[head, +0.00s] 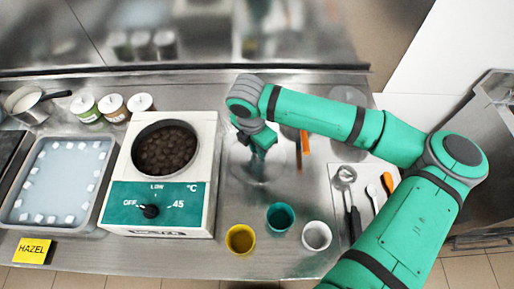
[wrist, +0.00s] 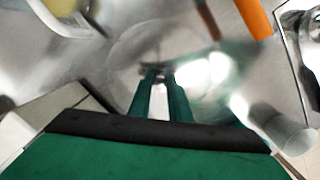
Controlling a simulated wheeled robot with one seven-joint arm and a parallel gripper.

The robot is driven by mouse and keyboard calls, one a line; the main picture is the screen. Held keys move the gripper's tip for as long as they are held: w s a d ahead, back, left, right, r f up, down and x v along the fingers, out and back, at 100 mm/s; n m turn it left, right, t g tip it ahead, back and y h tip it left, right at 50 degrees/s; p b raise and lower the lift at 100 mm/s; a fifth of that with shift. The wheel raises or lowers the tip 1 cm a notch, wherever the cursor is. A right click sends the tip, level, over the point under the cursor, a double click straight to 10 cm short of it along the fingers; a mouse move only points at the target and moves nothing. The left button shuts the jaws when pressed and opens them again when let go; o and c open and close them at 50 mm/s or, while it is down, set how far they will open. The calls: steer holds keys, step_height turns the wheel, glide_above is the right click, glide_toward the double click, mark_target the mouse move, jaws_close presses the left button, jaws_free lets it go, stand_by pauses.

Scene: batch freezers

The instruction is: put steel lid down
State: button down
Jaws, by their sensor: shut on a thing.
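The steel lid (head: 250,172) is a round, shiny disc at the middle of the steel counter, right of the white melter. It reflects the counter, so its edge is faint. My gripper (head: 262,150) points down over it and is shut on its small knob, which the fingers mostly hide. In the wrist view the two green fingers (wrist: 158,75) close together at the middle of the lid (wrist: 125,50). I cannot tell whether the lid touches the counter or hangs just above it.
The melter (head: 155,213) with dark brown contents stands left. Yellow (head: 240,240), teal (head: 280,216) and white (head: 316,236) cups stand in front. An orange-handled tool (head: 305,141) lies right of the lid. A tray (head: 28,206) of white cubes is far left.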

mark_target(254, 159)
steer(key=shift+a+f, duration=0.1)
steer(key=shift+f, duration=0.1)
steer(key=c, duration=1.6)
jaws_free()
steer(key=shift+c, duration=0.2)
step_height(254, 159, up, 12)
steer(key=s, duration=0.1)
steer(key=shift+a, duration=0.45)
steer(key=shift+r, duration=0.1)
